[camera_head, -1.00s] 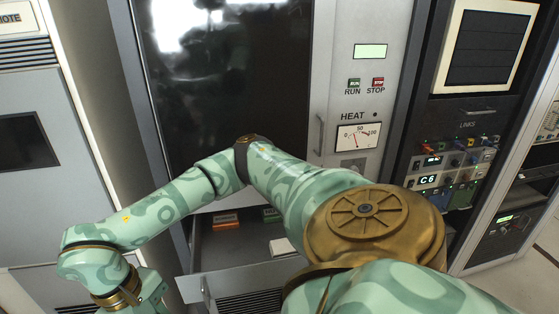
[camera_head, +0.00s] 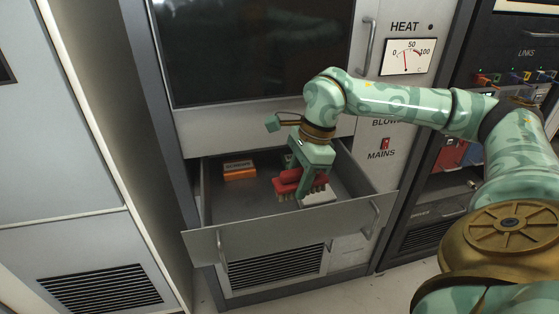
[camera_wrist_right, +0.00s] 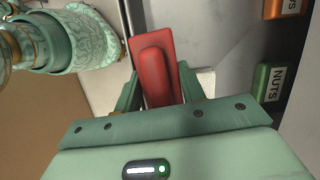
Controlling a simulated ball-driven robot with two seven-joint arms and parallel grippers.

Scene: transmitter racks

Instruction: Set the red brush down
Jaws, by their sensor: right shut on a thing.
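The red brush (camera_head: 288,182) with pale bristles is in my right gripper (camera_head: 304,184), above the open grey drawer (camera_head: 240,206). The bristles point down in the head view. My right gripper is shut on the brush; the wrist view shows the brush's red back (camera_wrist_right: 153,65) between the fingers. I cannot tell whether the bristles touch the drawer floor. My left gripper is not in view.
An orange box (camera_head: 239,169) lies at the drawer's back left. A green box marked NUTS (camera_wrist_right: 273,88) lies near the back, partly hidden in the head view. A white item (camera_head: 319,196) lies right of the brush. The drawer's left and front floor is bare.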

